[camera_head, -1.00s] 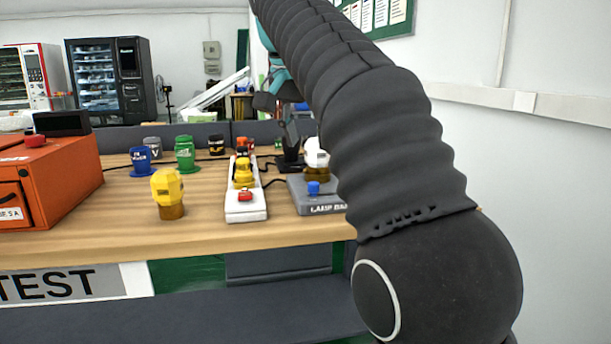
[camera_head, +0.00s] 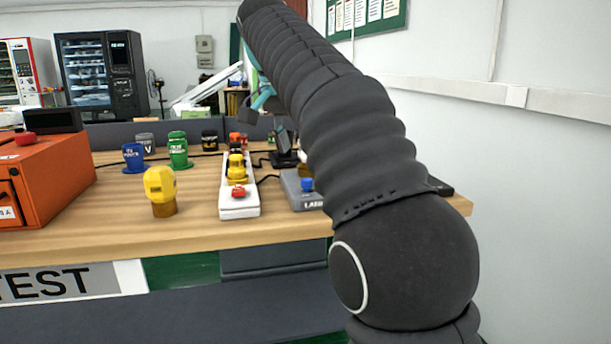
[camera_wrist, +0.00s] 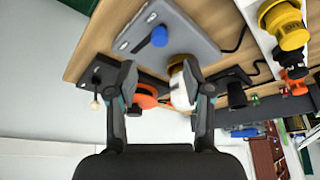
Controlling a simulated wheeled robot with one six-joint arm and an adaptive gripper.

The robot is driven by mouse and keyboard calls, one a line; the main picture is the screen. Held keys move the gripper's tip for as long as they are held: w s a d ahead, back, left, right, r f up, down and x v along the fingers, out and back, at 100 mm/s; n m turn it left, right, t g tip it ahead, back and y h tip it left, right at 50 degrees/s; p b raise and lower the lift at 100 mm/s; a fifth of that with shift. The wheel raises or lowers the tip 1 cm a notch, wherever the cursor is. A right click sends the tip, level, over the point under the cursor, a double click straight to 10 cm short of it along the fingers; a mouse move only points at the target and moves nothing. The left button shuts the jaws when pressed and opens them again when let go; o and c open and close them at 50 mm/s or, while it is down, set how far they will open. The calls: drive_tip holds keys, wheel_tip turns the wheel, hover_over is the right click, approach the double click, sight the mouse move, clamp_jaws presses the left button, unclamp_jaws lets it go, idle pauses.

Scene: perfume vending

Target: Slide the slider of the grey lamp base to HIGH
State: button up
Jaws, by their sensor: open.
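The grey lamp base (camera_head: 308,203) stands on the table at the right, partly hidden by my arm. Its blue slider knob (camera_head: 307,184) shows at the front. In the wrist view the lamp base (camera_wrist: 190,28) lies at the top, with the blue knob (camera_wrist: 159,37) on its face. The slider's setting cannot be read. My gripper (camera_wrist: 160,68) is open, its fingers apart and pointing toward the base. A white bulb (camera_wrist: 180,92) on the base shows between the fingers, nearer the right one. I cannot tell whether they touch. Nothing is held.
A white power strip (camera_head: 240,207) with a red switch lies left of the base. A yellow bulb (camera_head: 160,185), blue and green pieces and an orange box (camera_head: 55,185) stand further left. An orange-red round thing (camera_wrist: 146,97) on a dark box is near the left finger.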

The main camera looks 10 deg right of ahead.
sight(307, 179)
drive_tip(key=b+x, duration=0.1)
drive_tip(key=x, duration=0.7)
drive_tip(key=shift+f, duration=0.2)
clamp_jaws()
